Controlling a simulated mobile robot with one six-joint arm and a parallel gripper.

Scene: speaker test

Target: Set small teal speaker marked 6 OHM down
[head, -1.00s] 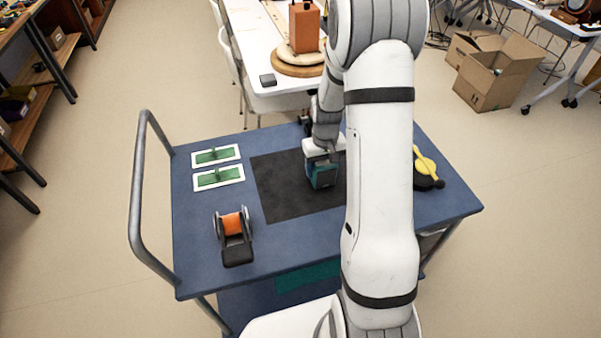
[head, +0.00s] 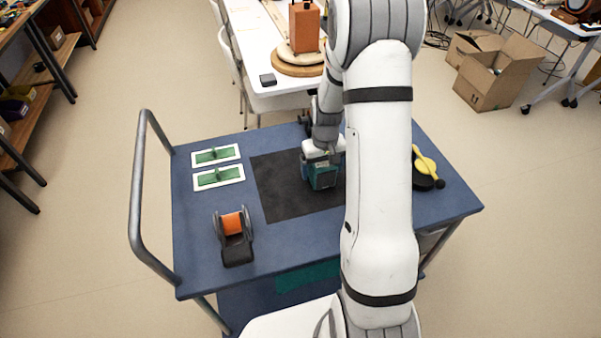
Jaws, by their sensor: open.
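The small teal speaker (head: 322,176) stands on the black mat (head: 282,190) on top of the blue cart. Its dark front faces down and left, and its marking is too small to read. My gripper (head: 321,160) is directly above the speaker, at its top. The jaws are open, and my arm hides the right part of the mat.
Two white-framed green pieces (head: 217,155) lie at the cart's left. A black holder with an orange roll (head: 234,238) stands at the front left. A yellow and black tool (head: 426,168) lies at the right. A grey handle (head: 139,190) rises at the left edge.

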